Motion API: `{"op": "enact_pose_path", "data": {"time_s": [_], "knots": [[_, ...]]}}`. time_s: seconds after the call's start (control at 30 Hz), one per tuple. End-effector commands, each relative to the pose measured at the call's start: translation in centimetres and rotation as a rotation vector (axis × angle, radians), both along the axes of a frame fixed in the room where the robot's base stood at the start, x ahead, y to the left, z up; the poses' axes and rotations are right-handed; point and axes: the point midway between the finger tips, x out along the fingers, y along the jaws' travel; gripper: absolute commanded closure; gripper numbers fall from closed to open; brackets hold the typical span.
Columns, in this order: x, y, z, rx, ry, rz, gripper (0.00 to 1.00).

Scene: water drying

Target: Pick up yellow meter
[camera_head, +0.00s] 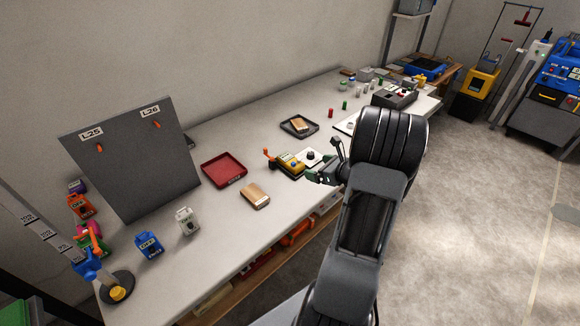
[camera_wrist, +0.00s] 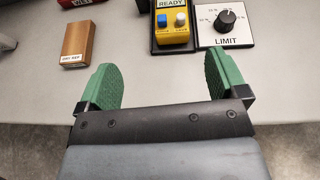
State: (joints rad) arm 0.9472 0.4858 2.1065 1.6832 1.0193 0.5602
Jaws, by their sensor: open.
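The yellow meter (camera_head: 290,163) sits on the white bench, left of my gripper in the head view. In the wrist view the yellow meter (camera_wrist: 173,36) is at the top centre, cut off by the picture edge. It has a READY label, a blue button and a white button, and a dark border. My gripper (camera_head: 322,175) is near the bench's front edge. In the wrist view my gripper (camera_wrist: 162,75) has its green fingers spread wide with nothing between them. The meter lies beyond the fingertips, apart from them.
A white LIMIT dial panel (camera_wrist: 225,29) stands right beside the meter. A wooden block (camera_wrist: 77,44) lies to its left. A red tray (camera_head: 223,169) and a dark tray (camera_head: 300,126) are farther back. A grey board (camera_head: 130,160) stands at the left. Bare bench lies before the meter.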

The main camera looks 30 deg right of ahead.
Motion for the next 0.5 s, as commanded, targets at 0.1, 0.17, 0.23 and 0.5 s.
{"op": "enact_pose_path", "data": {"time_s": [0.1,0.17,0.23,0.5], "knots": [[1.0,-1.1,-1.3,0.039,-0.006,-0.058,0.08],[2.0,-1.0,-1.8,0.045,-0.007,-0.064,0.08],[3.2,-0.8,-2.3,0.044,-0.008,-0.064,0.08],[6.6,-0.2,-3.6,0.041,-0.008,-0.065,0.08]]}}
